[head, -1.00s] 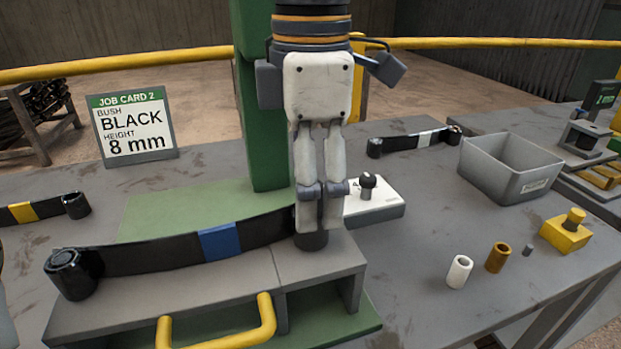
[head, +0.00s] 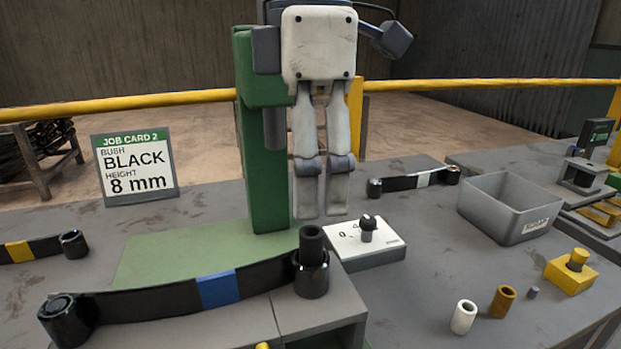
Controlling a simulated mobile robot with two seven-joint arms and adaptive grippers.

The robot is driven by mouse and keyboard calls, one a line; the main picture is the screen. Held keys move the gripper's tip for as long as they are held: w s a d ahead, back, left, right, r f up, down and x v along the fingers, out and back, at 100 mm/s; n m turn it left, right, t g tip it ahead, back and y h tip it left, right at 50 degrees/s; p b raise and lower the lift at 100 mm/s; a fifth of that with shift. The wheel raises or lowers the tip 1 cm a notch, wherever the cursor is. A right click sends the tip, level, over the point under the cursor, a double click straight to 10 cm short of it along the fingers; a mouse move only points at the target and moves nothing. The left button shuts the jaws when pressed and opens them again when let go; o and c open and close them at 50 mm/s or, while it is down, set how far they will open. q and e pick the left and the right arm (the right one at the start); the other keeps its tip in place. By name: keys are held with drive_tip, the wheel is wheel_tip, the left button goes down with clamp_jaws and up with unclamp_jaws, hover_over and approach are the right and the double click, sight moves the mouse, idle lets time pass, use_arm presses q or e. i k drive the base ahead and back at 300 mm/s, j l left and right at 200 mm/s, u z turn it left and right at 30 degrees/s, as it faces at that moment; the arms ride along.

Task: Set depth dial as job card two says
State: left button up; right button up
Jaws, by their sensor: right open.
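Job card two (head: 136,168) stands at the left and reads bush BLACK, height 8 mm. The depth dial is a black knob (head: 368,228) on a white box (head: 372,254) right of the green press column; its scale marks are too small to read. A black bush (head: 312,240) stands upright in the right eye (head: 311,278) of the leaf spring with a blue band (head: 218,288), sticking up above it. My right gripper (head: 322,208) is open and empty, pointing down above the bush and apart from it. It is left of the dial and higher. My left gripper is out of view.
The green press column (head: 265,160) stands just behind my gripper. A grey bin (head: 510,208), white bush (head: 464,317), brown bush (head: 502,301) and yellow block (head: 571,275) are on the right. A white-banded spring (head: 418,181) lies behind the dial.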

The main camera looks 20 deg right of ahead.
sight(367, 224)
drive_tip(key=k, duration=1)
